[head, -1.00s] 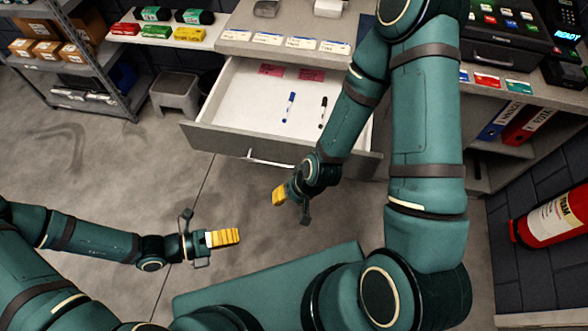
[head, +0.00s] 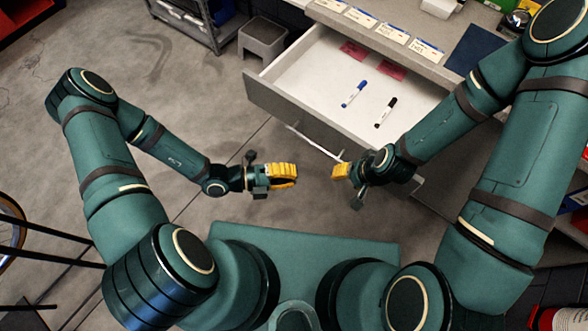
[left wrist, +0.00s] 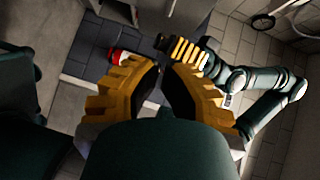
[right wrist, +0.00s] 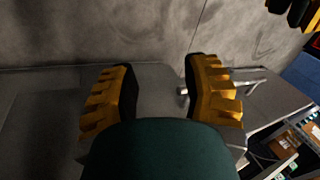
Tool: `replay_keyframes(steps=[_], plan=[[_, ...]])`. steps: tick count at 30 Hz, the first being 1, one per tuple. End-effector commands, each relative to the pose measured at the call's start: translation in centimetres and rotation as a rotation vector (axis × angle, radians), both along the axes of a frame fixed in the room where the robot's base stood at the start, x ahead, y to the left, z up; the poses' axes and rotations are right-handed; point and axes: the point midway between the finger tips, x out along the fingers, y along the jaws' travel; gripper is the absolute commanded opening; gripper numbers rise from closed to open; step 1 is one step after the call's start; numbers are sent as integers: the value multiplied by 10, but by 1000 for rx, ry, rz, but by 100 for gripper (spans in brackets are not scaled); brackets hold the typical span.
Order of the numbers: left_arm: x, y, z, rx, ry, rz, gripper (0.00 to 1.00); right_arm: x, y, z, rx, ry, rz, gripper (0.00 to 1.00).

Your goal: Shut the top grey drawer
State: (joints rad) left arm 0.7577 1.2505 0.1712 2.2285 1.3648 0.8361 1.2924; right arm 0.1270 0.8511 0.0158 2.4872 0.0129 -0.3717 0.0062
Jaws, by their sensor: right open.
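The top grey drawer (head: 290,115) stands pulled out below the counter, its white inside showing. A blue marker (head: 354,93), a black marker (head: 386,112) and pink cards (head: 391,68) lie in it. Its silver handle (head: 312,143) runs along the front; my right gripper hides its right end. My right gripper (head: 341,172) is open at that end of the handle, and part of the bar (right wrist: 250,82) shows beside and behind one finger in the right wrist view. I cannot tell whether they touch. My left gripper (head: 296,175) is shut and empty, in front of the drawer.
The counter (head: 415,35) above the drawer carries labelled cards and a dark blue sheet (head: 474,49). A grey stool (head: 262,38) stands left of the drawer, beside a shelf rack (head: 195,25). The floor in front of the drawer's left part is clear.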

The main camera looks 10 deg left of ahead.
Motion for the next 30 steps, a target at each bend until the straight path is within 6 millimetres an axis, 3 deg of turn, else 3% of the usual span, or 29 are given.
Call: replay_keyframes(steps=[11,18,30], plan=[[18,-73,-10,-3,0,-4,0,0,0,-1,0,1,0,47],[45,-85,-17,2,-4,-3,0,-2,0,-6,0,4,3,47],[52,-89,-18,1,-2,-1,0,-2,0,-7,1,5,3,47]])
